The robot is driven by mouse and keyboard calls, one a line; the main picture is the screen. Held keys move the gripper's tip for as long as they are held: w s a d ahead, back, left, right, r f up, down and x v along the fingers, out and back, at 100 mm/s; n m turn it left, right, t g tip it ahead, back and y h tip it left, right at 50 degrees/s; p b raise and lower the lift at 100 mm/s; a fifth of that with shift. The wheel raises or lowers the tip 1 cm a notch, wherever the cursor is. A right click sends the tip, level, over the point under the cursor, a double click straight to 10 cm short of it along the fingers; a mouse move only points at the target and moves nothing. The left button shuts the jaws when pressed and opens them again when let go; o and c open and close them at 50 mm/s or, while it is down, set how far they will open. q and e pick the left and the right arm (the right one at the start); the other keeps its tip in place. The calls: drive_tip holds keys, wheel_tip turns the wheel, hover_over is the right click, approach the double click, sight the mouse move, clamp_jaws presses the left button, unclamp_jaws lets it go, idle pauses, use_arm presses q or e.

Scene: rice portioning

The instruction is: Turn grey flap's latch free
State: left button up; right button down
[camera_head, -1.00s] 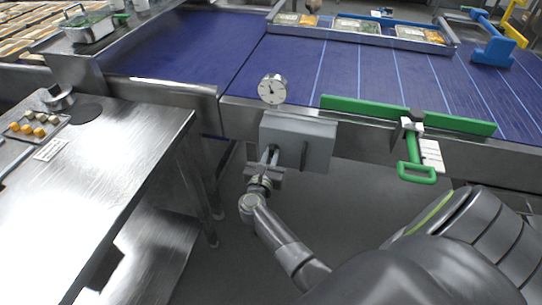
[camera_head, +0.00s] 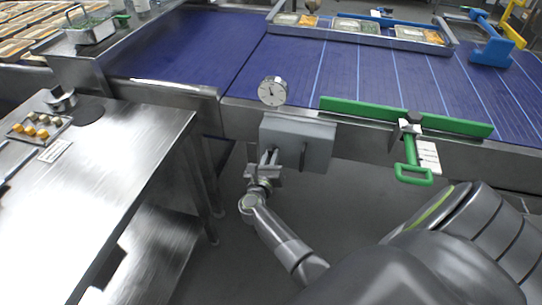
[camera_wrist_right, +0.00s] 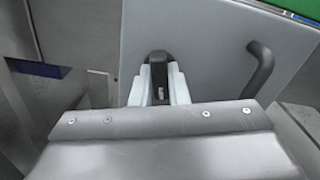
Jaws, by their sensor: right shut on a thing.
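The grey flap (camera_head: 318,140) is a flat light-grey panel on the front of the conveyor frame, below the round dial; it looks closed. Its latch (camera_wrist_right: 158,57) is a small dark knob near the panel's left side. My right gripper (camera_head: 268,158) is in front of the panel, shut on the latch. In the right wrist view the pale fingers (camera_wrist_right: 160,90) sit on both sides of the dark latch and hide part of it. A dark curved handle (camera_head: 304,152) is on the panel, right of the gripper; it also shows in the wrist view (camera_wrist_right: 263,68). My left gripper is not in view.
A round dial (camera_head: 272,91) stands above the flap. A green bar (camera_head: 350,107) and a green-handled piece (camera_head: 412,160) are on the conveyor edge to the right. A steel table (camera_head: 100,170) stands at the left. The floor below the flap is clear.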

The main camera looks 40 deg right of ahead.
drive_tip(key=shift+r+n+p, duration=0.1)
drive_tip(key=shift+n+p, duration=0.55)
drive_tip(key=shift+n, duration=0.15)
drive_tip(key=shift+n+p, duration=0.3)
drive_tip(key=shift+n, duration=0.5)
